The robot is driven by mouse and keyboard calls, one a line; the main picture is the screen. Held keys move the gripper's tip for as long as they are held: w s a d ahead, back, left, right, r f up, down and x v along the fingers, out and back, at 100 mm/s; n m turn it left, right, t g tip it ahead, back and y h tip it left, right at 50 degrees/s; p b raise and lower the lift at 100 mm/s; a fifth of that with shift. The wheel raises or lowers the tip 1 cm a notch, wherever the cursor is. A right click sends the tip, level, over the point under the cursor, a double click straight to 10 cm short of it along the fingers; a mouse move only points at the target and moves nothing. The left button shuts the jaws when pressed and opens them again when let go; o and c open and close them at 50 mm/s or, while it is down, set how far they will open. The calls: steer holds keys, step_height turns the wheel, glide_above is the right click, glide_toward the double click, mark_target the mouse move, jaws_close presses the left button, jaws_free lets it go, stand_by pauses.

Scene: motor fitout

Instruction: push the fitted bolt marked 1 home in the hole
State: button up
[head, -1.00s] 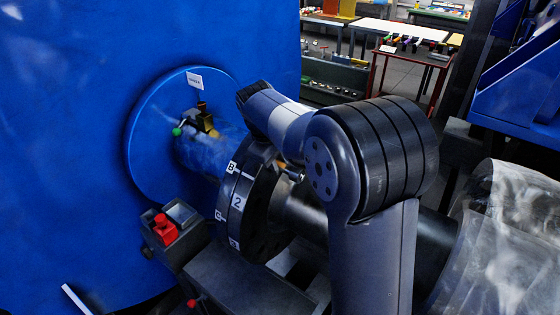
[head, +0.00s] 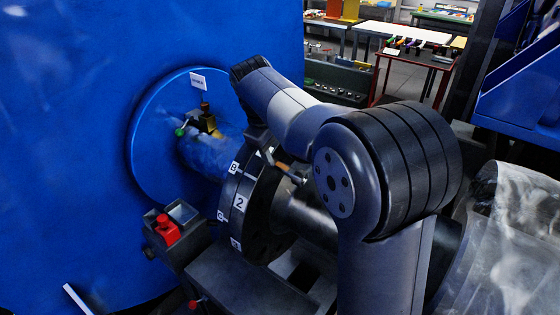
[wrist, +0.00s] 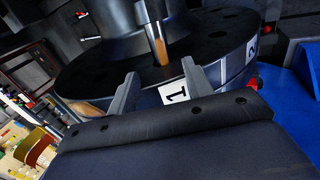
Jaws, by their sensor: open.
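A black round flange (wrist: 95,72) with holes around its face fills the upper part of the wrist view. It carries a white label 1 (wrist: 174,93) and a label 2 (wrist: 251,50) on its rim. A bolt (wrist: 158,42), silver with a copper-coloured lower part, stands at the flange face in line with label 1. How deep it sits in the hole I cannot tell. My gripper (wrist: 160,69) is open, its fingers apart on either side of label 1, below the bolt in the picture, with nothing between them. In the head view the flange (head: 258,228) is partly behind my arm.
A blue housing (head: 70,120) stands left of the flange. A grey box with a red button (head: 166,230) is beside it. A clear-wrapped object (head: 505,235) is at the right. Benches and a red-framed table (head: 415,57) stand farther back.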

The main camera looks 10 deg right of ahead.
steer(key=v, duration=0.5)
steer(key=shift+r, duration=0.25)
